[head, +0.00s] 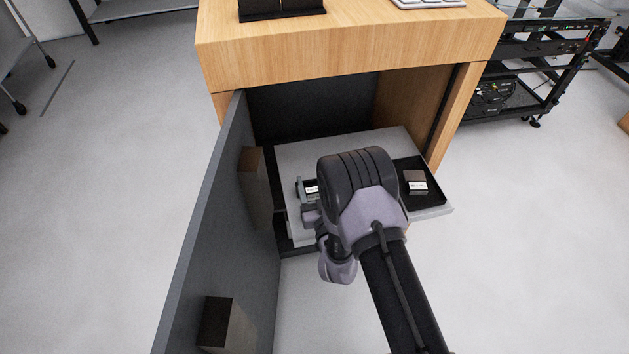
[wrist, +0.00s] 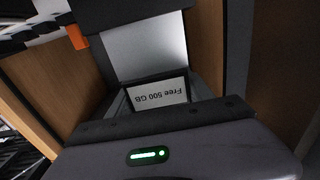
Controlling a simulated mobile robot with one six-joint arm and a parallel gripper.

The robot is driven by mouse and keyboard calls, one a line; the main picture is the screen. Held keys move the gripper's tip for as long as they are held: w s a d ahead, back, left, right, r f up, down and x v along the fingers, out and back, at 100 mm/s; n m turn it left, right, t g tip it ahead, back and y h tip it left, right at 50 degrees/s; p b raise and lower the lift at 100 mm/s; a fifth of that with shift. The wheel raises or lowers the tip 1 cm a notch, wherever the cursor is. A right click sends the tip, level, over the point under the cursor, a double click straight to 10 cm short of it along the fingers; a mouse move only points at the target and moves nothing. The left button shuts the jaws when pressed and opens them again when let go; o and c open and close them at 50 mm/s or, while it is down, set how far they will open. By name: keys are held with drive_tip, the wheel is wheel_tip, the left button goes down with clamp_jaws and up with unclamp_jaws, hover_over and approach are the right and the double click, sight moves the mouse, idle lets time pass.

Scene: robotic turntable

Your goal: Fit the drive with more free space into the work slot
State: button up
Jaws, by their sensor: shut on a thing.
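A drive with a white label reading "Free 500 GB" (wrist: 160,93) shows upside down in the wrist view, just beyond my gripper (wrist: 156,112). Grey walls flank it. In the head view, a white-labelled drive (head: 312,189) shows in part beside the left of my wrist, at a small metal frame (head: 299,187). My gripper is shut on the drive; its fingertips are mostly hidden. I cannot tell how deep the drive sits in the frame. A second dark drive (head: 416,178) lies in the black tray (head: 437,193) on the right; its label is too small to read.
The grey pull-out shelf (head: 292,150) sticks out of the wooden cabinet (head: 340,55). The open grey door (head: 213,215) stands close on the left, with blocks (head: 256,187) on its inner face. Clear floor lies on the right. A black rack (head: 520,95) stands behind.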

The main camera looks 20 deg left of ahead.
drive_tip(key=shift+f, duration=0.25)
drive_tip(key=shift+f, duration=0.3)
drive_tip(key=shift+f, duration=1.7)
drive_tip(key=o, duration=1.6)
drive_tip(key=shift+c, duration=0.2)
drive_tip(key=shift+s, duration=0.1)
drive_tip(key=p+v, duration=1.7)
drive_tip(key=shift+s+p, duration=0.15)
drive_tip(key=shift+p, duration=0.25)
